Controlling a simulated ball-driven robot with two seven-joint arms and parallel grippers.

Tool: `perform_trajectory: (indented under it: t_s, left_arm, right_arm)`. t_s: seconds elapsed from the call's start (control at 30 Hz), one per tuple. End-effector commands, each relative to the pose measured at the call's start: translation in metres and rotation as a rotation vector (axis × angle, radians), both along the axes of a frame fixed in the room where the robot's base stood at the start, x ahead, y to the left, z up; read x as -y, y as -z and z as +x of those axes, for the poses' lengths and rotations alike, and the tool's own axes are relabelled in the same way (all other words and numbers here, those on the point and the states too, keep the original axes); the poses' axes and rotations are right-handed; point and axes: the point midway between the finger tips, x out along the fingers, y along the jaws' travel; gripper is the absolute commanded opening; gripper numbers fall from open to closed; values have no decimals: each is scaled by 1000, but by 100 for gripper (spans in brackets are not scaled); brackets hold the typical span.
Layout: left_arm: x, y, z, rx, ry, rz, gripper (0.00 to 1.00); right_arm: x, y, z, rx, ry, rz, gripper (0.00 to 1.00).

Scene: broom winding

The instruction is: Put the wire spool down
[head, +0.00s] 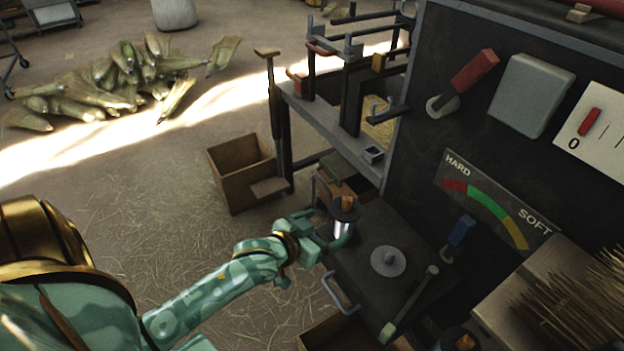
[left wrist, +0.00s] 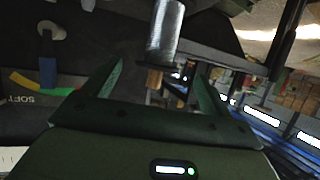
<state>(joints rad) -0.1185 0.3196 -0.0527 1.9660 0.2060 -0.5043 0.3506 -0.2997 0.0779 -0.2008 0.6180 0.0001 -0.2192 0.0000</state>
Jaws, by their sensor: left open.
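The wire spool (head: 343,229) has a silver wound body, with a dark flange and a wooden knob on top. It looks upright at the corner of the machine's dark shelf (head: 365,275). I cannot tell whether its base rests on the shelf. My left gripper (head: 328,232) is at the spool, its fingers apart and partly covering it. In the left wrist view the silver spool (left wrist: 166,32) shows ahead of and between the open fingertips (left wrist: 160,72), with a visible gap on each side. My right gripper is not in view.
A grey disc (head: 388,261) lies on the shelf, right of the spool. A blue lever (head: 461,232) and a hard-soft gauge (head: 490,200) are on the machine face. A wooden box (head: 240,172) stands on the floor behind my gripper. Bundled broom straw (head: 120,80) lies far left.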

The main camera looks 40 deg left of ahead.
Motion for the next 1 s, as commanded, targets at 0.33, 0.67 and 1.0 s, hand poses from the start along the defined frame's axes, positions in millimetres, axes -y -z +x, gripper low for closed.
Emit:
perform_trajectory:
  t_s: [0.33, 0.67, 1.0]
  left_arm:
    - [-2, -8, -22, 0, -1, 1, 85]
    - [-8, 83, -53, -178, -19, 35, 85]
    - [4, 319, -282, -781, 48, 156, 85]
  right_arm:
    - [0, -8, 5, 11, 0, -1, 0]
    - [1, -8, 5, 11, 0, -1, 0]
    - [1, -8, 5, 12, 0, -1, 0]
